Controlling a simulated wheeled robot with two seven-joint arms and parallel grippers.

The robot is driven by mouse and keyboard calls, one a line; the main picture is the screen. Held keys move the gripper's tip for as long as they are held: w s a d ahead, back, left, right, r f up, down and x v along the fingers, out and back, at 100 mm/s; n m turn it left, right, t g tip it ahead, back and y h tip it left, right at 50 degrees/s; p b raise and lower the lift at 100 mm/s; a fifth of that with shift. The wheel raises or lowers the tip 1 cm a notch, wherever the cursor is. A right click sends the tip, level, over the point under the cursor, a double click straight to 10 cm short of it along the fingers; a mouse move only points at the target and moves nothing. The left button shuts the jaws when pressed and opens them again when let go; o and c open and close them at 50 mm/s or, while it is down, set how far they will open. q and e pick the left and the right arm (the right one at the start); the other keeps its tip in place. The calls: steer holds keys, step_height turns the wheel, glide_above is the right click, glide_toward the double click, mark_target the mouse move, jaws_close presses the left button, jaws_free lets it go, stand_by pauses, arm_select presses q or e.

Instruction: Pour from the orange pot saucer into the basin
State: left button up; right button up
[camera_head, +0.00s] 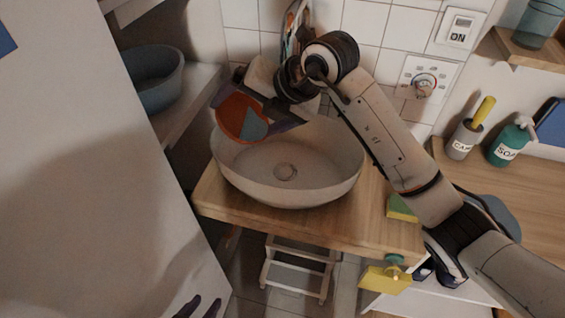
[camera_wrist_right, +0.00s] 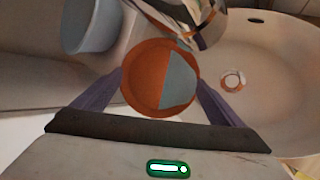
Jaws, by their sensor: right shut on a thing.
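The orange pot saucer (camera_head: 233,115) is held by my right gripper (camera_head: 248,114) above the left side of the white basin (camera_head: 290,190). The saucer looks tilted, its inside facing the head camera. A blue-grey patch, possibly water, covers part of its inside. In the right wrist view the saucer (camera_wrist_right: 143,80) sits between the two purple fingers, and the basin (camera_wrist_right: 275,85) with its drain lies to the right. I see no stream falling.
The basin stands on a wooden counter (camera_head: 230,218). A blue-grey bowl (camera_head: 158,85) sits on a shelf at left. A faucet area with striped items is behind my right gripper. A sponge (camera_head: 400,207), a soap bottle (camera_head: 507,146) and a cup (camera_head: 464,140) are at right.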

mark_target(259, 134)
steer(key=shift+y, duration=0.7)
steer(key=shift+s+d+f, duration=0.1)
steer(key=shift+d+f, duration=0.1)
steer(key=shift+f, duration=0.7)
steer(key=shift+d+f, duration=0.25)
steer(key=shift+f, duration=0.65)
steer(key=shift+s+d+f, duration=0.1)
steer(key=shift+d+f, duration=0.1)
steer(key=shift+f, duration=0.7)
steer(key=shift+t+y, duration=0.3)
steer(key=shift+d+r+m+y, duration=0.2)
steer(key=shift+d+m+y, duration=0.1)
steer(key=shift+d+y, duration=0.25)
